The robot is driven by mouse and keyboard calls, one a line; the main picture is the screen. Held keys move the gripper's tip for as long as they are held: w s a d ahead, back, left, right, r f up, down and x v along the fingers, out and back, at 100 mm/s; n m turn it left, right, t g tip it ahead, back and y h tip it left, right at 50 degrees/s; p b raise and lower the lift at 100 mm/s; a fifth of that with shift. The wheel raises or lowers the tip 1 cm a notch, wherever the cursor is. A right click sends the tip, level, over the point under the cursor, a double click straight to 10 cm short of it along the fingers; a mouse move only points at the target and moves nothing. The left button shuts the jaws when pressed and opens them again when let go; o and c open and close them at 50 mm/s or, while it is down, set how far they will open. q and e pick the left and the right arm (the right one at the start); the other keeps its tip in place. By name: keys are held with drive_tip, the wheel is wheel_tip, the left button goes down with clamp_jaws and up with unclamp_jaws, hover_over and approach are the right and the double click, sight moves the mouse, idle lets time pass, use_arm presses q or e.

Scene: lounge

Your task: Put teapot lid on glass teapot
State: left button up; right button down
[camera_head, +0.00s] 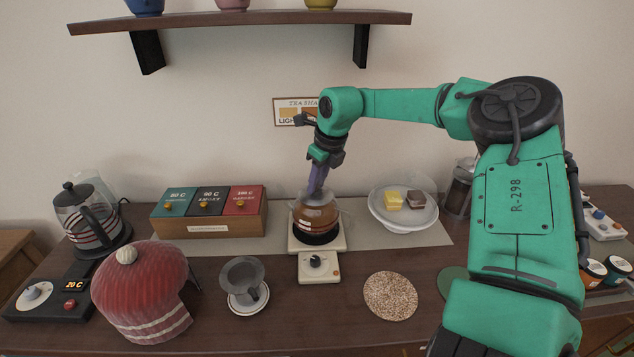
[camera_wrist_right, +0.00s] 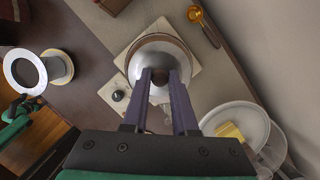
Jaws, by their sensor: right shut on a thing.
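The glass teapot (camera_head: 316,216) holds amber tea and stands on a cream warmer (camera_head: 334,243) in the middle of the counter. My right gripper (camera_head: 316,190) points down directly over the teapot's mouth. It is shut on the teapot lid, whose pale round top (camera_wrist_right: 140,62) shows around and beyond the fingertips in the right wrist view. The fingers partly hide the lid's knob, and the lid is hard to make out in the head view. I cannot tell whether the lid touches the teapot rim. My left gripper is not seen in the head view.
A tea box (camera_head: 209,222) and kettle (camera_head: 85,215) stand left. A red tea cosy (camera_head: 140,295) and grey strainer (camera_head: 242,275) are in front. A plate (camera_head: 421,220) with cakes is close right, with a cork mat (camera_head: 390,296) nearer. A shelf (camera_head: 240,20) hangs above.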

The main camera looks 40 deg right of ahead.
idle(0.3)
drive_tip(key=shift+f+b, duration=0.25)
drive_tip(key=shift+b, duration=0.2)
drive_tip(key=c, duration=0.6)
unclamp_jaws()
drive_tip(key=b+v, duration=0.1)
drive_tip(key=v, duration=1.3)
drive_tip(key=shift+s+r+b, duration=0.15)
drive_tip(key=shift+r+b, duration=0.2)
